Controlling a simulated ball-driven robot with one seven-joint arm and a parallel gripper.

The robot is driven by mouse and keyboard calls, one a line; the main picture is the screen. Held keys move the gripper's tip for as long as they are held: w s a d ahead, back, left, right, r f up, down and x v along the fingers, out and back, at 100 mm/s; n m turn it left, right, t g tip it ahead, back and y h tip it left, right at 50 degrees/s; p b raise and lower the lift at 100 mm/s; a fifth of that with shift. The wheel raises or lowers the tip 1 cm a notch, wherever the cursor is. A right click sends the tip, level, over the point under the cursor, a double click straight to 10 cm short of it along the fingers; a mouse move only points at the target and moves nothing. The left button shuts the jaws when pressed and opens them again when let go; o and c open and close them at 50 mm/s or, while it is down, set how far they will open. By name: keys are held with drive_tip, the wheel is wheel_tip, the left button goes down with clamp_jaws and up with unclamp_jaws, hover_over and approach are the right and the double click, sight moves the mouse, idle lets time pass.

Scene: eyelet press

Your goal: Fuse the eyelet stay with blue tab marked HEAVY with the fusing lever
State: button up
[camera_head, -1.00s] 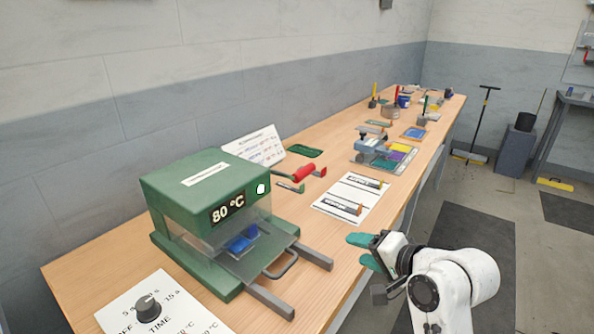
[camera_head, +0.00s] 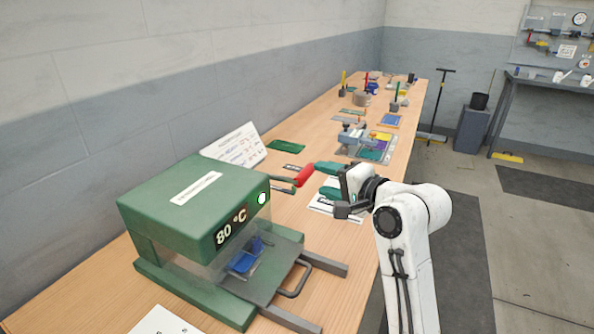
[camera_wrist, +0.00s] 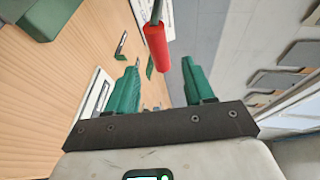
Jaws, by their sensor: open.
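The green press (camera_head: 195,205) stands at the near left and its display reads 80 °C. A blue piece (camera_head: 246,256) lies inside it behind the clear guard; I cannot read any marking on it. The fusing lever with its red grip (camera_head: 304,175) sticks out beyond the press on dark rods. My gripper (camera_head: 328,180), with green fingers, is open and close to the red grip. In the wrist view the red grip (camera_wrist: 157,48) lies ahead, between the lines of the two fingers (camera_wrist: 158,80), with nothing held. Whether a finger touches it I cannot tell.
A tray with a black handle (camera_head: 295,280) juts from the press front. A white card (camera_head: 322,206) lies partly hidden behind my gripper. A printed sign (camera_head: 237,146) leans by the wall, near a green mat (camera_head: 286,146). Fixtures (camera_head: 365,143) stand farther along the bench.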

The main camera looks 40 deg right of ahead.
drive_tip(key=x, duration=0.8)
drive_tip(key=shift+w, duration=0.35)
drive_tip(key=shift+f, duration=0.1)
clamp_jaws()
